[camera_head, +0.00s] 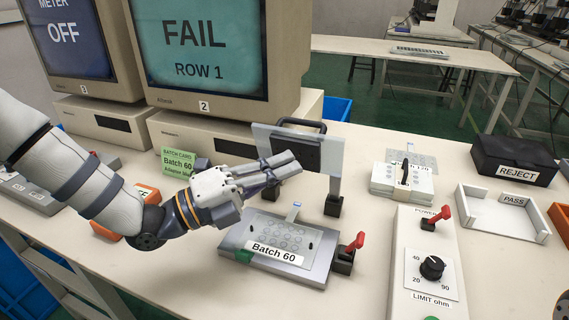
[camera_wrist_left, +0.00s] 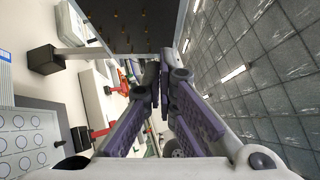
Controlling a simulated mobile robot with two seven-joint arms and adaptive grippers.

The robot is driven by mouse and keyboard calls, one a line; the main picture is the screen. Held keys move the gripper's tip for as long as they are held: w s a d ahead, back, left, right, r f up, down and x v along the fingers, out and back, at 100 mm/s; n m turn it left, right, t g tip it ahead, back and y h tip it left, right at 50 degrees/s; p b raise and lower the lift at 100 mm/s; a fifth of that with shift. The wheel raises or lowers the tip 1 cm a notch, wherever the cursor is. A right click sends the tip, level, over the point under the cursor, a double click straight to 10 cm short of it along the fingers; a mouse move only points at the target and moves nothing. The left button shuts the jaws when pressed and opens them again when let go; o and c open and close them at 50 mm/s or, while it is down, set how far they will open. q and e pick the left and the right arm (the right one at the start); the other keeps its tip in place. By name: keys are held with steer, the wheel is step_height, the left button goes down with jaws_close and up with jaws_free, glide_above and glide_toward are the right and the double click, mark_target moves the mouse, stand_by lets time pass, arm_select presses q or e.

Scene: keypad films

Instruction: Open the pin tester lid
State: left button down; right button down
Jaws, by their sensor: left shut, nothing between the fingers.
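The pin tester's lid (camera_head: 321,153) stands upright at the back of its base (camera_head: 322,262), a clear plate with a black block and a dark handle on top. On the base lies a keypad film (camera_head: 272,234) with a "Batch 60" label. My left gripper (camera_head: 292,163) is shut and empty, in front of the raised lid and above the base. It hides part of the lid; whether it touches the lid I cannot tell. In the left wrist view the closed fingertips (camera_wrist_left: 160,66) are close to the lid's dark, pin-studded face (camera_wrist_left: 130,22).
A red lever (camera_head: 355,244) stands at the base's right corner. A power and limit panel (camera_head: 420,275), a film stack (camera_head: 397,183), a white PASS tray (camera_head: 492,231) and a black REJECT box (camera_head: 515,155) are to the right. Monitors (camera_head: 200,45) stand behind my arm.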

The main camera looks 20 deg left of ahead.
mark_target(281, 141)
arm_select(q)
steer(key=shift+w+r, duration=0.2)
steer(key=shift+w, duration=0.3)
